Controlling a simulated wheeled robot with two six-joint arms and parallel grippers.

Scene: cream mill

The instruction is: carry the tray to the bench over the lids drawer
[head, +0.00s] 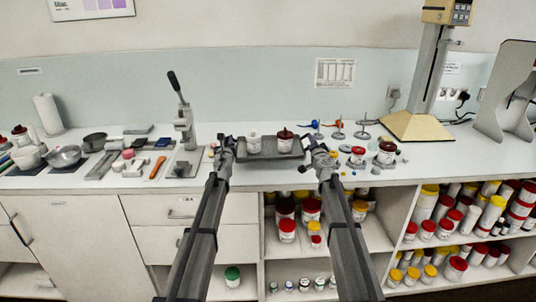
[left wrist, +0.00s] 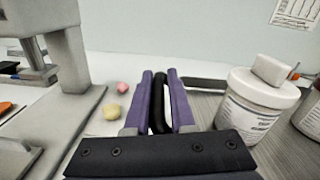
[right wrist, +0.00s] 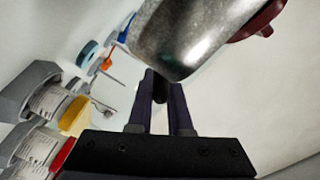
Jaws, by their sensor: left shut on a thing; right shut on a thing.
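The grey tray (head: 270,155) is level at the bench front, in the middle of the head view; I cannot tell whether it touches the bench. A white jar (head: 254,143) with a small white block on its lid stands at its left, also in the left wrist view (left wrist: 255,105). A grey metal pot with a dark red lid (head: 285,141) stands at its right; it looms in the right wrist view (right wrist: 180,40). My left gripper (head: 226,148) is shut on the tray's left handle (left wrist: 158,112). My right gripper (head: 319,152) is shut on its right handle.
A lever press (head: 186,128) stands just left of the tray. Several stands (head: 338,130) and jars (head: 387,153) are to its right. Drawers (head: 188,207) lie below the bench at left; their labels are unreadable. Open shelves (head: 330,235) with tubs are below the tray.

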